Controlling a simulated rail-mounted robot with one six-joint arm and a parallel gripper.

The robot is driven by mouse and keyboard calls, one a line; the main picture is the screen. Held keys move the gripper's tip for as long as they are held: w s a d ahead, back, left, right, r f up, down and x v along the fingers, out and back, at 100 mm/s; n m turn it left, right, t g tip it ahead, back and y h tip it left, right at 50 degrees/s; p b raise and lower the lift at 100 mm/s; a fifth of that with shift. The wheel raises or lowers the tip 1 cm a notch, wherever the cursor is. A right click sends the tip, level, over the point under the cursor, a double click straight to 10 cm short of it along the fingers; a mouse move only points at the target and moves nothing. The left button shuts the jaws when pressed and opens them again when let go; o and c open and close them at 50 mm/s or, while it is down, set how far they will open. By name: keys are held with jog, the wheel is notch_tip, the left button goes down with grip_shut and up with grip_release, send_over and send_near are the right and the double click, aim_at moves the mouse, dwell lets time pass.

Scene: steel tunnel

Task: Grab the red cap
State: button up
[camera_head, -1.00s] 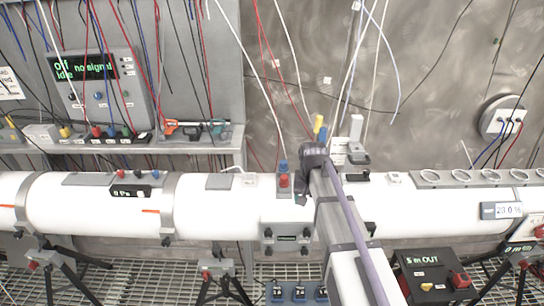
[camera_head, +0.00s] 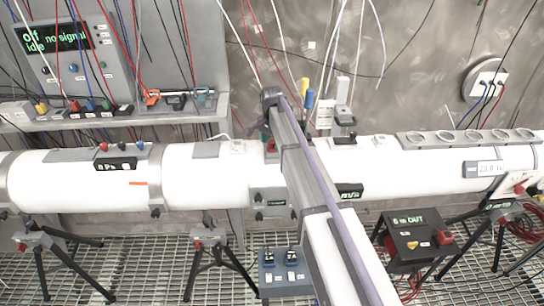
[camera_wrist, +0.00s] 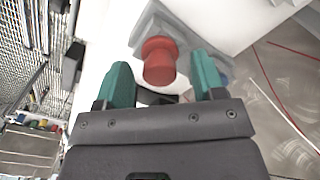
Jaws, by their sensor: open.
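The red cap (camera_wrist: 160,62) is a short red cylinder on a grey fitting (camera_wrist: 160,22) on the white pipe. In the wrist view it stands between the tips of my gripper (camera_wrist: 165,80), whose two green fingers are apart with gaps on both sides. The fingers do not touch the cap. In the head view only a sliver of the red cap (camera_head: 271,146) shows, mostly hidden behind my arm. My gripper (camera_head: 266,132) is also largely hidden there at the pipe's top.
The white pipe (camera_head: 225,170) runs across the view. A shelf (camera_head: 120,118) with tools stands behind at left. Yellow and blue handles (camera_head: 308,100) stand close to the right of my arm. A black box marked OUT (camera_head: 415,240) stands below right.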

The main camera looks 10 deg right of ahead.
aim_at(272, 141)
jog(key=shift+f, duration=0.3)
jog(key=c, duration=1)
jog(key=shift+r+p, duration=0.25)
jog(key=shift+p, duration=0.2)
notch_tip(272, 141, up, 4)
jog(key=p, duration=0.4)
jog(key=shift+s, duration=0.1)
jog(key=s, duration=0.6)
jog(key=s+a, duration=0.1)
jog(key=s, duration=0.4)
jog(key=s+a+f+b, duration=0.1)
jog(key=s, duration=0.5)
jog(key=shift+s+a, duration=0.25)
jog(key=shift+s, duration=0.1)
